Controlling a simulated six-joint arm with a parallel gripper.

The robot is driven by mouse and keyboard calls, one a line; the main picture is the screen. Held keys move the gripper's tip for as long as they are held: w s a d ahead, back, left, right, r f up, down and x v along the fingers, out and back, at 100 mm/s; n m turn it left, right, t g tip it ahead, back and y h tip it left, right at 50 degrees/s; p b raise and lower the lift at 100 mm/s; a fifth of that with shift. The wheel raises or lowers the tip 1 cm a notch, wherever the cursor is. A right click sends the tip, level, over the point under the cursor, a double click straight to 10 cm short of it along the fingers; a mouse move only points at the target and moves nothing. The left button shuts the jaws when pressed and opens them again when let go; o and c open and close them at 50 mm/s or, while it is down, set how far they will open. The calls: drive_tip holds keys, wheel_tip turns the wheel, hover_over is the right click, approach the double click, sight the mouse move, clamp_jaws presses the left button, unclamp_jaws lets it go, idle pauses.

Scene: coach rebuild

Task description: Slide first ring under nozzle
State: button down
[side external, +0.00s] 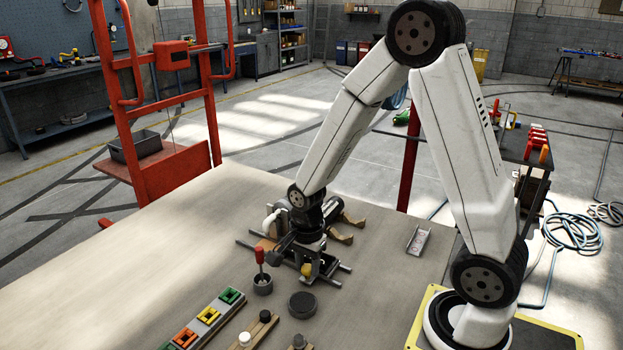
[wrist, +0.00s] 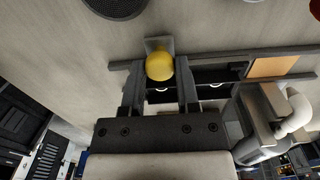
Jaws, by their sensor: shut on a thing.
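My gripper (side external: 312,262) points down over a small dark fixture with metal rails (side external: 345,268) on the table. In the wrist view its two dark fingers (wrist: 159,88) stand either side of a yellow ball knob (wrist: 159,66), and the gripper is shut on it. The knob also shows in the side view (side external: 307,270), low at the front of the fixture. A white curved pipe-like part (side external: 270,222) stands at the fixture's left; it also shows in the wrist view (wrist: 296,112). I cannot make out which part is the nozzle or the first ring; my gripper hides much of the fixture.
A rack with green, yellow and orange square pieces (side external: 208,316) lies at the front left. A small cup with a red-handled tool (side external: 262,284) and a dark round disc (side external: 302,305) stand near the fixture. A metal channel (side external: 417,241) lies right. The left tabletop is clear.

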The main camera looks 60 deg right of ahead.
drive_tip(key=w, duration=0.8)
drive_tip(key=shift+w, duration=0.2)
drive_tip(key=shift+c, duration=1.6)
unclamp_jaws()
drive_tip(key=shift+r, duration=0.1)
wheel_tip(320, 180, up, 8)
drive_tip(key=shift+s, duration=0.1)
